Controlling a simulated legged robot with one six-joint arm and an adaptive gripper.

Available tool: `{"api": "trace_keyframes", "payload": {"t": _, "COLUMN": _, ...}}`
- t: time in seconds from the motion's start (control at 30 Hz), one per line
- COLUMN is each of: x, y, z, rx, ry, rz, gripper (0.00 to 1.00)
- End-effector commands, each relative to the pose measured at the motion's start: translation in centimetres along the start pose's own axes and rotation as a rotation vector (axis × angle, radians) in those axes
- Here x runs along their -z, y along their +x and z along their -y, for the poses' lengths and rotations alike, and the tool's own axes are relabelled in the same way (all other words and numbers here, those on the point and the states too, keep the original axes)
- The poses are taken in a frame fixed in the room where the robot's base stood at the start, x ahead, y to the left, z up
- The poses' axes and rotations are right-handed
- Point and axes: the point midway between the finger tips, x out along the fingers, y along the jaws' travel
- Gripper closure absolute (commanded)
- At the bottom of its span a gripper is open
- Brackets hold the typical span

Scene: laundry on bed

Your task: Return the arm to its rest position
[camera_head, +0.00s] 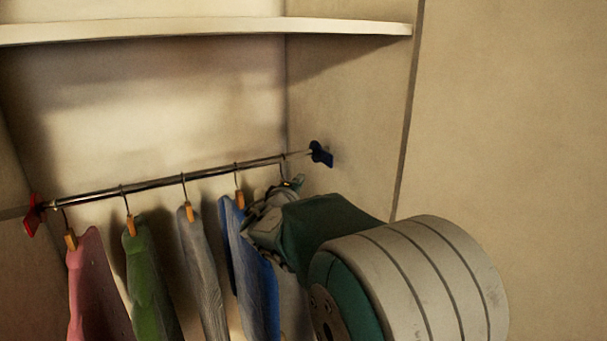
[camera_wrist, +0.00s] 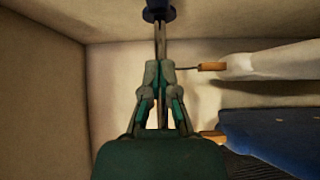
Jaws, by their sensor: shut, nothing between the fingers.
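My arm reaches in from the lower right of the head view, and my gripper (camera_head: 294,184) is at the right end of the clothes rail (camera_head: 150,185), just below it. In the wrist view my gripper (camera_wrist: 160,70) is shut and empty, its fingertips together and overlapping the rail in the picture. I cannot tell whether they touch it. A white garment (camera_wrist: 275,64) hangs by a thin hook and orange hanger piece just right of the fingertips. A blue garment (camera_head: 262,285) hangs left of my gripper and also shows in the wrist view (camera_wrist: 275,138).
Pink (camera_head: 92,285), green (camera_head: 150,285) and grey (camera_head: 203,270) garments hang further left. A red bracket (camera_head: 33,215) and a blue bracket (camera_head: 320,154) hold the rail ends. A shelf (camera_head: 200,31) spans above. The closet side wall (camera_head: 350,110) is close right of my gripper.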

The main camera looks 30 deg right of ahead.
Motion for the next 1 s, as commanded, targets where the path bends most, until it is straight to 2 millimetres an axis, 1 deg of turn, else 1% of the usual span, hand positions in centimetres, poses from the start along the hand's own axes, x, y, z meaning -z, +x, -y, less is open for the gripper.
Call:
{"api": "trace_keyframes", "payload": {"t": 0.03, "x": 0.0, "y": -0.6, "z": 0.0, "rx": 0.0, "ry": 0.0, "rz": -0.002, "gripper": 1.0}}
{"api": "trace_keyframes", "payload": {"t": 0.17, "x": 0.2, "y": -1.7, "z": 0.0, "rx": -0.002, "ry": -0.001, "rz": 0.0, "gripper": 1.0}}
{"api": "trace_keyframes", "payload": {"t": 0.37, "x": 0.3, "y": -2.0, "z": -0.1, "rx": -0.002, "ry": -0.002, "rz": 0.0, "gripper": 1.0}}
{"api": "trace_keyframes", "payload": {"t": 0.47, "x": -0.4, "y": -2.4, "z": -0.2, "rx": 0.016, "ry": 0.017, "rz": 0.021, "gripper": 1.0}}
{"api": "trace_keyframes", "payload": {"t": 0.53, "x": -1.6, "y": -3.3, "z": -0.2, "rx": 0.051, "ry": 0.051, "rz": 0.057, "gripper": 1.0}}
{"api": "trace_keyframes", "payload": {"t": 0.67, "x": -4.6, "y": -5.9, "z": 0.3, "rx": 0.159, "ry": 0.142, "rz": 0.147, "gripper": 1.0}}
{"api": "trace_keyframes", "payload": {"t": 0.8, "x": -7.3, "y": -9.2, "z": 1.6, "rx": 0.297, "ry": 0.244, "rz": 0.228, "gripper": 1.0}}
{"api": "trace_keyframes", "payload": {"t": 0.87, "x": -8.1, "y": -10.8, "z": 2.3, "rx": 0.359, "ry": 0.288, "rz": 0.254, "gripper": 1.0}}
{"api": "trace_keyframes", "payload": {"t": 1.0, "x": -9.7, "y": -14.7, "z": 4.1, "rx": 0.514, "ry": 0.393, "rz": 0.299, "gripper": 1.0}}
